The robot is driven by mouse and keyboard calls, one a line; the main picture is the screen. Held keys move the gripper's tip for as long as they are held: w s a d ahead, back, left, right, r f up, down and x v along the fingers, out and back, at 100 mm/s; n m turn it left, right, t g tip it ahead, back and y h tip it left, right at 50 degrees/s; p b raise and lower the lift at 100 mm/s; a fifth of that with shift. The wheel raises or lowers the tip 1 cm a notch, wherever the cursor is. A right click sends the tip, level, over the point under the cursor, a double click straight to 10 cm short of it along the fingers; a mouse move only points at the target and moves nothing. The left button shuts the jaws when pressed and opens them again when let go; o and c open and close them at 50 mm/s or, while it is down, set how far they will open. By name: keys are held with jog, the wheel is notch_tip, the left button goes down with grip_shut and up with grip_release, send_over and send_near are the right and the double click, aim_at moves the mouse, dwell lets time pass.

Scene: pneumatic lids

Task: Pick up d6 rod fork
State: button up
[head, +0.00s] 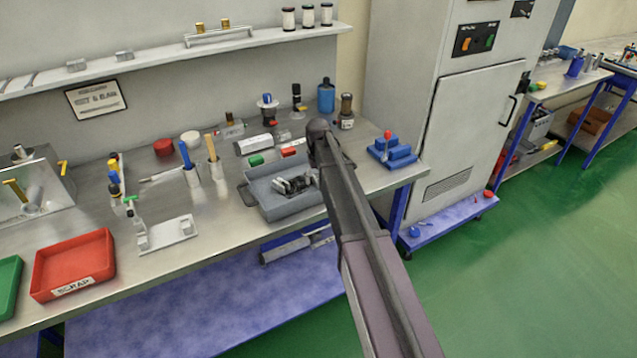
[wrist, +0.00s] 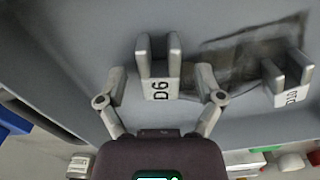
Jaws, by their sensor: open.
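The D6 rod fork (wrist: 160,84) is a grey two-pronged piece with a "D6" label facing my wrist camera. It is in the grey tray, between my gripper's fingers in the picture, with a gap on each side. My gripper (wrist: 160,76) is open, and neither finger visibly touches the fork. How far the fingertips are from it in depth is unclear. A second fork labelled D10 (wrist: 288,84) is to the right in the wrist view. In the head view the tray (head: 283,214) holds small grey and dark pieces, too small to tell apart, and my arm covers its right side.
A red scrap bin (head: 72,268) and a grey fixture plate (head: 168,233) are left of the tray on the bench. Small green (head: 256,160) and red (head: 288,152) pieces lie behind the tray. A blue block set (head: 392,150) stands to the right.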

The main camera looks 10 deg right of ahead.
aim_at(318, 177)
dwell(0.4)
grip_shut()
jog(key=shift+r, duration=0.15)
notch_tip(318, 177, up, 10)
jog(key=p, duration=1)
dwell(0.8)
